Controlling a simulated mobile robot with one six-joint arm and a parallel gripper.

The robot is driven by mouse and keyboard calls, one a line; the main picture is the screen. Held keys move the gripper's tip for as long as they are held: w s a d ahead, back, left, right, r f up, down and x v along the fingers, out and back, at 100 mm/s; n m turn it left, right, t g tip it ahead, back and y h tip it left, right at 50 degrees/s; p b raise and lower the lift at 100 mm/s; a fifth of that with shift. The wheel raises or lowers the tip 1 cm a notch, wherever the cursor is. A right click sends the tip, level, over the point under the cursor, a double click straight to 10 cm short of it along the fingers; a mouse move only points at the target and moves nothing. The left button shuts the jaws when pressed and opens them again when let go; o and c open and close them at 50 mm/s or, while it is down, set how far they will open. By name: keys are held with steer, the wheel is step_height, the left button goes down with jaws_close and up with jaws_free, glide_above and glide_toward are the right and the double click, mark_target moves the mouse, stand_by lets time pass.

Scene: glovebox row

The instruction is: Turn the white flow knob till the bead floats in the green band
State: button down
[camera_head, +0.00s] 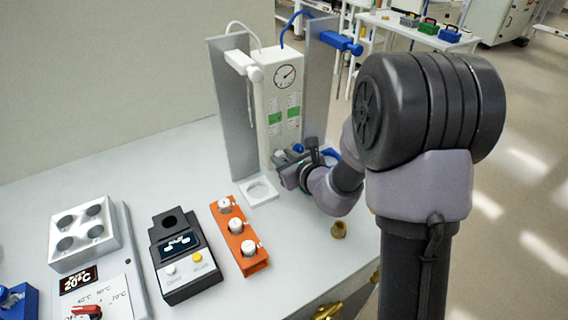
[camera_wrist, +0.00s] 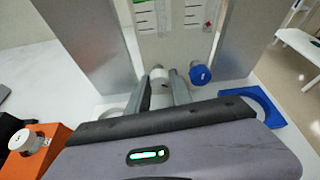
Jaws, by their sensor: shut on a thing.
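The white flow panel (camera_head: 270,100) stands on the bench with a round gauge and two scales with green bands (camera_head: 275,118). In the wrist view the white flow knob (camera_wrist: 158,74) sits low on the panel front, left of a blue knob (camera_wrist: 200,74). My gripper (camera_wrist: 161,88) is shut on the white knob, with one finger on each side. In the head view my gripper (camera_head: 290,171) is at the panel's foot and hides the white knob. The scales are cut off at the top of the wrist view, and I cannot make out the bead.
Grey side plates (camera_head: 232,120) flank the panel. A white ring (camera_head: 262,188) and a blue ring (camera_wrist: 262,100) lie at its foot. An orange block (camera_head: 238,238) with white-capped vials, a black meter (camera_head: 183,255) and a hotplate (camera_head: 105,300) stand to the left.

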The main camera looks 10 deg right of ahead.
steer(key=shift+n+h+b, duration=0.3)
steer(key=shift+b, duration=0.1)
stand_by(0.3)
steer(key=c, duration=1.1)
jaws_free()
steer(key=shift+c, duration=0.2)
